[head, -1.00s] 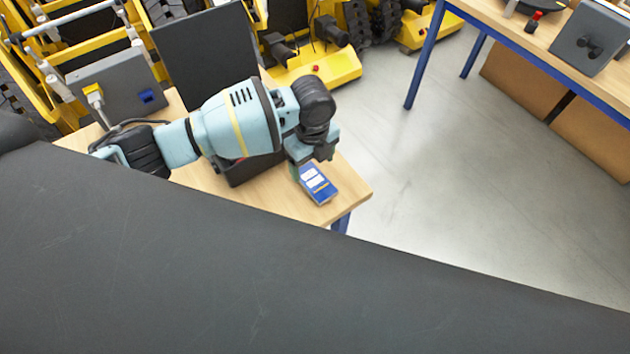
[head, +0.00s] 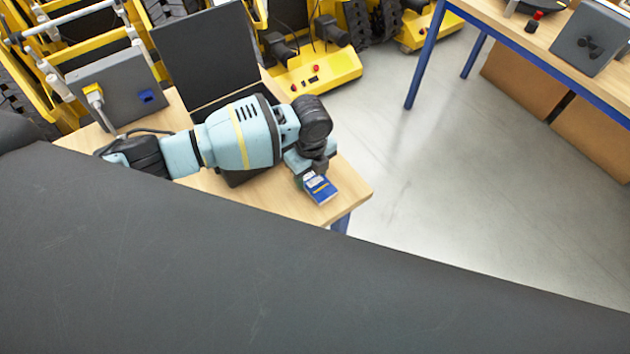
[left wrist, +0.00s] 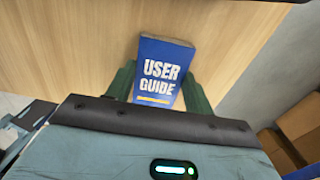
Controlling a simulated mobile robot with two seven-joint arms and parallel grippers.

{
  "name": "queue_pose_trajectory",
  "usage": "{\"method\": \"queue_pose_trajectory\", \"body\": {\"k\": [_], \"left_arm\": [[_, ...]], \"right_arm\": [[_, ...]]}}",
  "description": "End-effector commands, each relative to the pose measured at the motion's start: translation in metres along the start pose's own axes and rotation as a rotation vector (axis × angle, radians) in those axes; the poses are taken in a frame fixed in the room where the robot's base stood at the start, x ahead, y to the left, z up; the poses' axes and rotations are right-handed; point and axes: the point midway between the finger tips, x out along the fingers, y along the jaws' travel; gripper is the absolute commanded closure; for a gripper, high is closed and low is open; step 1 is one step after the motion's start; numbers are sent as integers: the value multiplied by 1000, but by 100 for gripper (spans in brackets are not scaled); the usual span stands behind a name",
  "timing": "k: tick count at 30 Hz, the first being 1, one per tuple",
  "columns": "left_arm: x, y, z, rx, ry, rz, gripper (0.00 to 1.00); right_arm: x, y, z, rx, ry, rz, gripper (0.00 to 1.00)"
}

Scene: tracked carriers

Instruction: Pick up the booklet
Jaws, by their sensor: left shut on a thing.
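The booklet (head: 321,190) is blue with a white and yellow print, near the right corner of the wooden table (head: 280,205). In the left wrist view the booklet (left wrist: 163,72) reads "USER GUIDE" and sits between the two green fingers. My left gripper (head: 312,180) is shut on it; in the left wrist view the gripper (left wrist: 160,88) has one finger at each side of it. The arm hides part of the booklet in the head view. I cannot tell whether it still touches the table. My right gripper is not in view.
An open black case or screen (head: 205,50) stands on the table behind my arm, beside a grey box (head: 120,85) with a blue socket. Yellow tracked carriers (head: 318,72) stand behind. A second table (head: 500,35) is at upper right. Grey floor between is clear.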

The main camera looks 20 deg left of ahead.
Motion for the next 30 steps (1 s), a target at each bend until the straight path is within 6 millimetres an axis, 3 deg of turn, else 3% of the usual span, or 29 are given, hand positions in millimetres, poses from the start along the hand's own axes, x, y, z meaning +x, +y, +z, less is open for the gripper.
{"method": "queue_pose_trajectory", "body": {"k": [11,19,30], "left_arm": [[-6,0,1,-1,-1,-1,72],[-37,-1,1,0,-3,-5,72],[-45,46,-74,5,1,-3,72]], "right_arm": [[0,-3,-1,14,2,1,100],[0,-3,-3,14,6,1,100],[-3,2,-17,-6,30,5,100]]}}
